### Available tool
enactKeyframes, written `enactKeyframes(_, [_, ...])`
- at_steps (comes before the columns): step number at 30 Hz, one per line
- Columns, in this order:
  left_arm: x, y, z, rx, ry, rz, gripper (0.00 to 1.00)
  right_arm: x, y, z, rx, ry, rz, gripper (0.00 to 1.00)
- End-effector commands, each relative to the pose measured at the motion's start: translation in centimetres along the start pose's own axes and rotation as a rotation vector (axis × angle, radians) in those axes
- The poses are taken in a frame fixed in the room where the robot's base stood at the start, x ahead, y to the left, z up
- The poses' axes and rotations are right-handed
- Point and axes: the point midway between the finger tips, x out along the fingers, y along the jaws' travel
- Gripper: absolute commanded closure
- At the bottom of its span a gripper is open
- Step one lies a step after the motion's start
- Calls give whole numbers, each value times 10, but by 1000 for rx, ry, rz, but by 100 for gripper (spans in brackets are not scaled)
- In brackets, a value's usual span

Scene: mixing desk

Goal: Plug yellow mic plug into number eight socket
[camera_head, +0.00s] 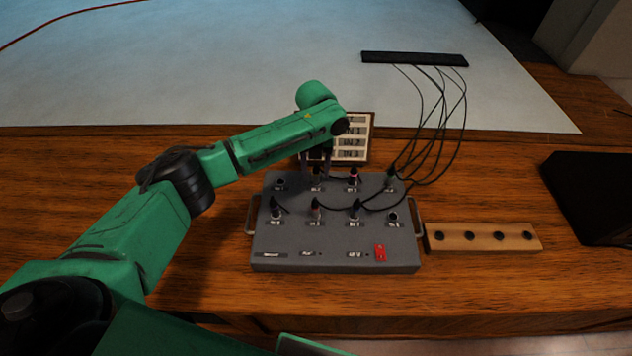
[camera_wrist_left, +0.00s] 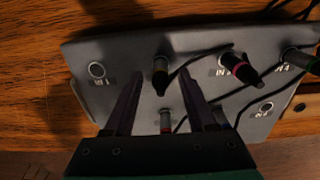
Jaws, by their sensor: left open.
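The grey mixer box (camera_head: 330,240) sits on the wooden desk with two rows of sockets. My left gripper (camera_head: 317,163) is over its back row. In the left wrist view the open fingers (camera_wrist_left: 161,74) are either side of a dark plug (camera_wrist_left: 160,76) upright in the second back socket; contact is unclear. Its ring looks yellowish, but is hard to make out. The number eight socket (camera_head: 393,217), at the front right, is empty and also shows in the wrist view (camera_wrist_left: 265,108). The IN 1 socket (camera_wrist_left: 97,70) is empty. My right gripper is out of view.
A red-ringed plug (camera_head: 352,176) and a green-ringed plug (camera_wrist_left: 300,61) stand to the right in the back row. Cables run to a black bar (camera_head: 414,58). A wooden strip (camera_head: 455,240) with dark holes lies right of the box. A label board (camera_head: 352,140) stands behind.

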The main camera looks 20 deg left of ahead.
Motion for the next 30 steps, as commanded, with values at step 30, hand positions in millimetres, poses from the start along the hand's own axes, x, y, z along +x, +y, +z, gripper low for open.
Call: enactKeyframes(30, [22, 0, 0, 0, 1, -2, 44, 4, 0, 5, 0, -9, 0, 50])
